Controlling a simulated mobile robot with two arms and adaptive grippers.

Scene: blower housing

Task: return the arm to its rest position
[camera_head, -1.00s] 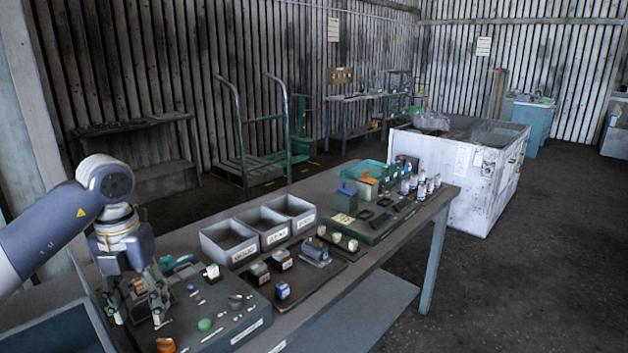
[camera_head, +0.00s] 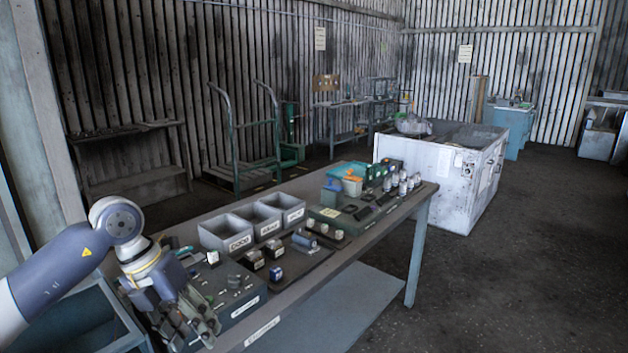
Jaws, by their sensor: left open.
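My left arm (camera_head: 70,262) comes in from the left, bent over the near left end of the workbench. My left gripper (camera_head: 199,338) points downward near the bench's front left corner, its fingers apart with nothing seen between them. It overlaps the near edge of a dark tray (camera_head: 242,298) of small parts in the picture. Whether it touches anything there I cannot tell. My right gripper is out of view.
The workbench (camera_head: 300,285) holds three grey bins (camera_head: 240,237), small blocks and a green board (camera_head: 350,217) with several bottles. A blue-grey container (camera_head: 88,318) stands below my left arm. The floor at right is clear.

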